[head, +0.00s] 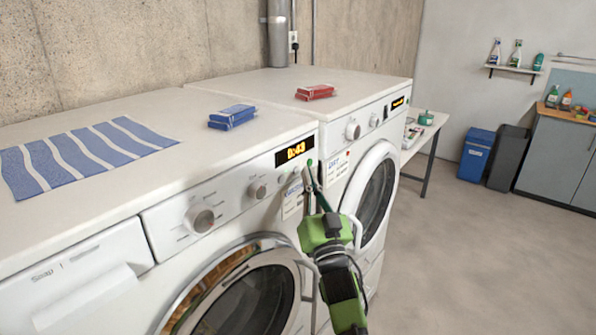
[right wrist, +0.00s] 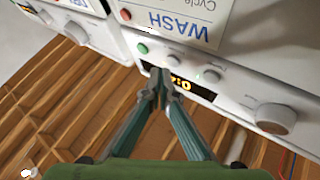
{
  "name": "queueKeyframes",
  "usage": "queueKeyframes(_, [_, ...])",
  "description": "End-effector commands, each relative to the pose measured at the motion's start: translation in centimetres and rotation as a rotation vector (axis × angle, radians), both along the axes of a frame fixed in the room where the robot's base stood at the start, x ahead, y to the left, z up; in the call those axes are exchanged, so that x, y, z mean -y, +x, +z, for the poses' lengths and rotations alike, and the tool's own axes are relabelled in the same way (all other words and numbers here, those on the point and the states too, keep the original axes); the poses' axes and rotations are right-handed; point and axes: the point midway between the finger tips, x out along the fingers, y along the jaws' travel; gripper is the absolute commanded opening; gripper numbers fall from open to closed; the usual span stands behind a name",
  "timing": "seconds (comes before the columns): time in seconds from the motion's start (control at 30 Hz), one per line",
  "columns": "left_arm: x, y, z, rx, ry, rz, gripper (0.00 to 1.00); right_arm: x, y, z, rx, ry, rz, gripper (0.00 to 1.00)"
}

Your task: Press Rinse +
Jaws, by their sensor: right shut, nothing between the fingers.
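The near washing machine (head: 130,215) has a lit display (head: 291,152) at the right of its panel; the display also shows in the right wrist view (right wrist: 182,84). That view shows a green button (right wrist: 142,48) and two small pale buttons, a left one (right wrist: 174,61) and a right one (right wrist: 212,75). No "Rinse +" label is readable. My right gripper (head: 310,168) is shut and empty at the panel's right end. In the right wrist view its fingertips (right wrist: 160,74) overlap the display's left part, below the left pale button; contact cannot be told. My left gripper is out of view.
A round dial (right wrist: 276,118) and a WASH card (right wrist: 178,18) are near the buttons. A second machine (head: 345,110) stands just beyond. Blue boxes (head: 232,117), red boxes (head: 315,92) and a striped cloth (head: 80,155) lie on top. The floor (head: 470,260) at right is clear.

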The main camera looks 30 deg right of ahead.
Motion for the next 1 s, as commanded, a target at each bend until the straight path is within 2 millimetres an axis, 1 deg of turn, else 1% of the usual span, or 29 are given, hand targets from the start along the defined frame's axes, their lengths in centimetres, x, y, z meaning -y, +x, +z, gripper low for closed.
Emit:
queueKeyframes(0.13, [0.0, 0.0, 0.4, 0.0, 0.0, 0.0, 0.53, 0.3, -0.6, 0.1, -0.001, -0.001, 0.0, 0.0])
queueKeyframes(0.63, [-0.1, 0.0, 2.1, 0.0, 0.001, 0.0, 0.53, 2.1, -5.1, 0.1, -0.001, -0.001, 0.0, 0.0])
queueKeyframes(0.77, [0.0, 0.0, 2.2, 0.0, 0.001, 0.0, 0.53, 2.3, -5.5, 0.0, -0.001, 0.0, 0.0, 0.0])
queueKeyframes(1.0, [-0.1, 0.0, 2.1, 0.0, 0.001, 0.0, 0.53, 2.3, -5.6, 0.0, 0.0, 0.0, 0.0, 0.0])
